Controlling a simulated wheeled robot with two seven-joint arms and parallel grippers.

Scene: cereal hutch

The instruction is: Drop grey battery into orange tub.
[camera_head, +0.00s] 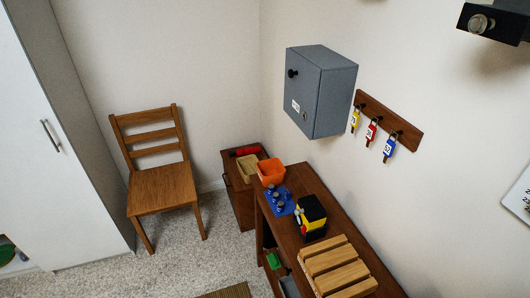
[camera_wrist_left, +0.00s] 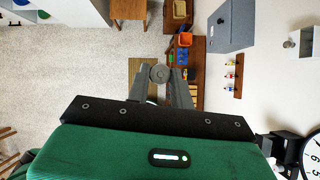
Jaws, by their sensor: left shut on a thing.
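The orange tub (camera_head: 271,173) stands at the far end of the brown wooden shelf unit in the head view. It also shows in the left wrist view (camera_wrist_left: 185,39), beyond the fingers and to the right. My left gripper (camera_wrist_left: 160,80) is shut on a grey round-ended thing, which looks like the grey battery (camera_wrist_left: 159,73). Only its round end shows clearly; the rest is hidden. The held battery is apart from the tub. My left gripper is outside the head view. My right gripper is not seen.
On the shelf unit (camera_head: 320,227) stand a blue pegged holder (camera_head: 279,201), a black-and-yellow object (camera_head: 311,214) and a slatted wooden thing (camera_head: 335,267). A low cabinet (camera_head: 238,196) holds a tan basket. A grey wall box (camera_head: 321,91) and key rack (camera_head: 388,120) hang above.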

